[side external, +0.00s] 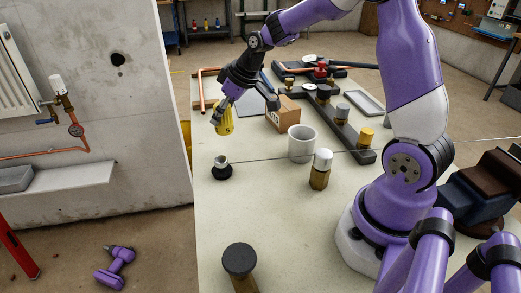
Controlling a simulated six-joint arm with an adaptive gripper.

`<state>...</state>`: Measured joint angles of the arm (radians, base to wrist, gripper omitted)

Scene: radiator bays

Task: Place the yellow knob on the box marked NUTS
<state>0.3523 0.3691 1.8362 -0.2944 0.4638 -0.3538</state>
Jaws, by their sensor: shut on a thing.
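My gripper (219,112) is shut on a yellow knob (225,122), held above the left part of the worktable (270,215). The gripper's fingers hide part of it. A brown cardboard box (285,118) stands on the table to the right of the held knob, apart from it; any marking on it is too small to read. A second yellow-topped piece (366,136) sits at the near end of a dark rail.
A white cup (301,144) stands in front of the box. A white-capped brass piece (320,169), a small black-based piece (222,168) and a dark-capped piece (239,262) stand nearer. Dark rails (335,120) lie behind right. The front middle of the table is mostly clear.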

